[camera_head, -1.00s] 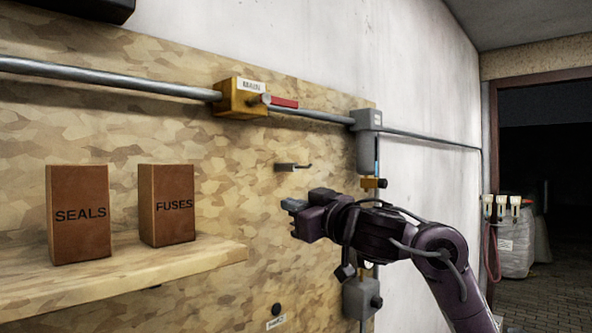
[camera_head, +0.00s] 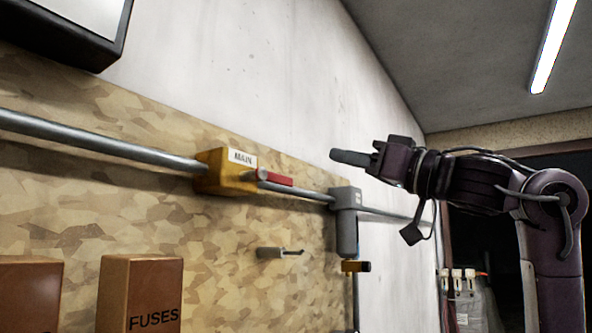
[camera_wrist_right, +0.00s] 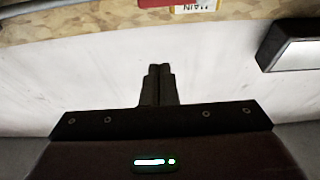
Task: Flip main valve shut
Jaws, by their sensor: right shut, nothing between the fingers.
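The main valve (camera_head: 226,173) is a yellow block on the grey pipe, with a white MAIN label. Its red handle (camera_head: 275,178) points right, lying along the pipe. My right gripper (camera_head: 338,156) is raised to the right of the handle and a little higher in the head view, apart from it, with its fingers pointing left. In the wrist view its fingers (camera_wrist_right: 158,72) are together and empty. The MAIN label (camera_wrist_right: 192,6) and part of the red handle (camera_wrist_right: 165,2) show upside down at that view's top edge. My left gripper is not in view.
The grey pipe (camera_head: 100,141) runs along the plywood board (camera_head: 120,210) to a grey box (camera_head: 346,222). A small hook (camera_head: 280,253) sticks out below the valve. A FUSES box (camera_head: 141,295) stands at lower left. A dark-framed panel (camera_head: 70,25) hangs at upper left.

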